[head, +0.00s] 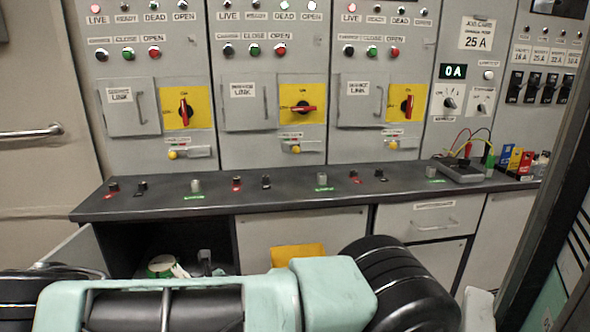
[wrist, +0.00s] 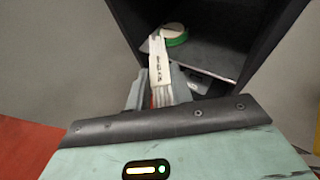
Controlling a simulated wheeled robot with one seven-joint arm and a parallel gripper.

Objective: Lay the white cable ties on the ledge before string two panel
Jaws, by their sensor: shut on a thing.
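A white bundle with small print (wrist: 159,62), which looks like the cable ties, stands out from between the fingers of my gripper (wrist: 160,95) in the wrist view. My gripper is shut on it, at the mouth of the dark open cubby (wrist: 208,60). In the head view, my arm hides most of the gripper and I cannot make out the bundle clearly. The dark ledge (head: 280,196) runs before the panels. The middle panel (head: 268,140), with its red handle turned level, looks like string two; its number is not readable. The ledge bears small posts before it.
A green and white roll (wrist: 175,34) lies inside the cubby. The cubby's door (head: 84,250) is open at the left. Posts (head: 322,181) stand along the ledge, with bare ledge between them. A meter (head: 460,170) with leads and coloured boxes stand at the right.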

